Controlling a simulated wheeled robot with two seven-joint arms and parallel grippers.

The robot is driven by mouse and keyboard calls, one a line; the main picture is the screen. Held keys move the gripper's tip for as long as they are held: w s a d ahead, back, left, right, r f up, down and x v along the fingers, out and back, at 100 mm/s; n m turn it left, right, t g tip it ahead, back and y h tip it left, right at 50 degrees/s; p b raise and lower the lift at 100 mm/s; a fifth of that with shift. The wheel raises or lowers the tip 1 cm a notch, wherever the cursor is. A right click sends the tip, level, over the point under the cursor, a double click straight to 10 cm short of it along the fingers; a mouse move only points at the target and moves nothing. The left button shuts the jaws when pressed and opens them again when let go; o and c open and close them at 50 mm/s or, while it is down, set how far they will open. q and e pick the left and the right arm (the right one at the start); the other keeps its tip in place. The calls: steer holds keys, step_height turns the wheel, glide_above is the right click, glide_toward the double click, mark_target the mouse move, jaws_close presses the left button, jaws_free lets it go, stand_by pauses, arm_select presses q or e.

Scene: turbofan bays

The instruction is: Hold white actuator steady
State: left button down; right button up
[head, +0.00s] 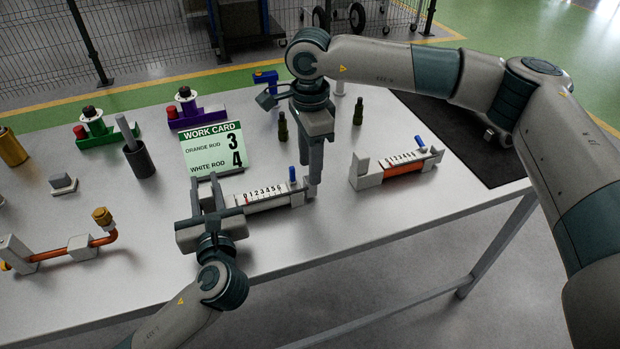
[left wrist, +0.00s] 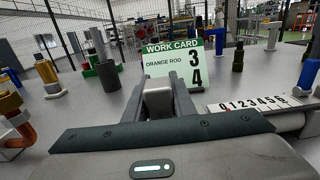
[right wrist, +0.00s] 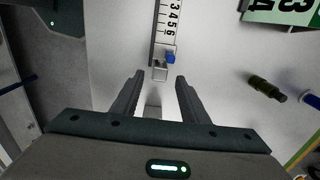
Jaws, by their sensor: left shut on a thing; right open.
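The white actuator (head: 268,199) lies on the table with a 0 to 6 scale along it and a blue peg (head: 292,173) at its right end. Its scale also shows in the left wrist view (left wrist: 252,105) and the right wrist view (right wrist: 166,28). My left gripper (head: 206,188) is shut on the actuator's left end block (left wrist: 158,101). My right gripper (head: 315,186) is open, fingers pointing down, at the actuator's blue-peg end. In the right wrist view that end lies just beyond the empty gap between the fingertips (right wrist: 157,85).
A work card (head: 213,150) stands behind the actuator, reading orange rod 3, white rod 4. The orange actuator (head: 405,167) lies to the right. Green bottles (head: 282,127) and a dark cup (head: 139,158) stand behind. A copper pipe fixture (head: 75,248) is at left.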

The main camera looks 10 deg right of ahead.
steer(key=shift+f, duration=2.6)
steer(key=shift+d, duration=0.1)
jaws_close()
